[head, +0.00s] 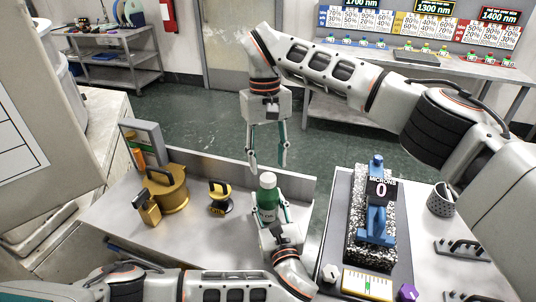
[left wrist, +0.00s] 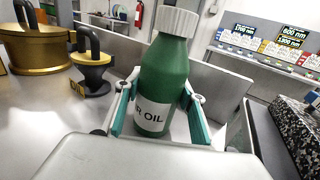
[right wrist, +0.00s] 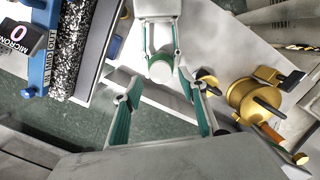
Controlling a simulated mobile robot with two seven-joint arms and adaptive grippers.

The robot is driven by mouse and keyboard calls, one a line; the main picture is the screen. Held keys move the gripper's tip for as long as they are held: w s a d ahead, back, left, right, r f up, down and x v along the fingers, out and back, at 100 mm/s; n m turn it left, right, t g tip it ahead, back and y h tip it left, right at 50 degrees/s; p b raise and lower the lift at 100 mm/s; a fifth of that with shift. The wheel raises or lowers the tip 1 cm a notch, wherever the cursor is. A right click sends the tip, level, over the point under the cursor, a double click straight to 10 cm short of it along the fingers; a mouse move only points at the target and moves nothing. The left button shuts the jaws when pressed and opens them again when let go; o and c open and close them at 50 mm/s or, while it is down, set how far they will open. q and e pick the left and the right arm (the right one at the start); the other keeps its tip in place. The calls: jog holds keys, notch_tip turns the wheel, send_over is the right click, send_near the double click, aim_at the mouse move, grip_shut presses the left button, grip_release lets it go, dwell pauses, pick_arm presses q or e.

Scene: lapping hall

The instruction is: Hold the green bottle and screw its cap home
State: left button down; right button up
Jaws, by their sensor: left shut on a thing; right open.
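The green bottle (head: 267,206) stands upright on the steel bench, its label partly reading "R OIL" in the left wrist view (left wrist: 165,85). A white ribbed cap (left wrist: 179,22) sits on its neck; I cannot tell how tight it is. It also shows from above in the right wrist view (right wrist: 160,70). My left gripper (head: 269,214) is shut on the bottle's body, one finger on each side (left wrist: 158,108). My right gripper (head: 268,168) points down, open and empty, just above the cap, with a gap between its fingertips (right wrist: 163,92).
A brass pot (head: 170,190) and a small black-handled brass tool (head: 220,198) stand left of the bottle. A raised bench edge (head: 240,165) runs behind it. Right of it are a granite block with a blue gauge (head: 376,210) and a perforated cup (head: 441,201).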

jog(key=n, duration=0.4)
jog(key=shift+r+n, duration=0.25)
jog(key=shift+n, duration=0.15)
jog(key=n, duration=0.5)
jog(key=shift+w+r+n, duration=0.1)
jog(key=shift+r+n, duration=0.1)
jog(key=shift+n, duration=0.1)
jog(key=n, duration=0.5)
jog(key=shift+r+t, duration=0.2)
jog(key=shift+t, duration=0.1)
jog(key=n, duration=0.6)
jog(key=shift+r, duration=0.2)
jog(key=n, duration=0.5)
jog(key=shift+r, duration=0.2)
jog(key=n, duration=0.6)
jog(key=shift+r+t, duration=0.2)
jog(key=shift+t, duration=0.1)
jog(key=n, duration=0.5)
jog(key=shift+r, duration=0.1)
jog(key=n, duration=0.4)
jog(key=shift+r, duration=0.1)
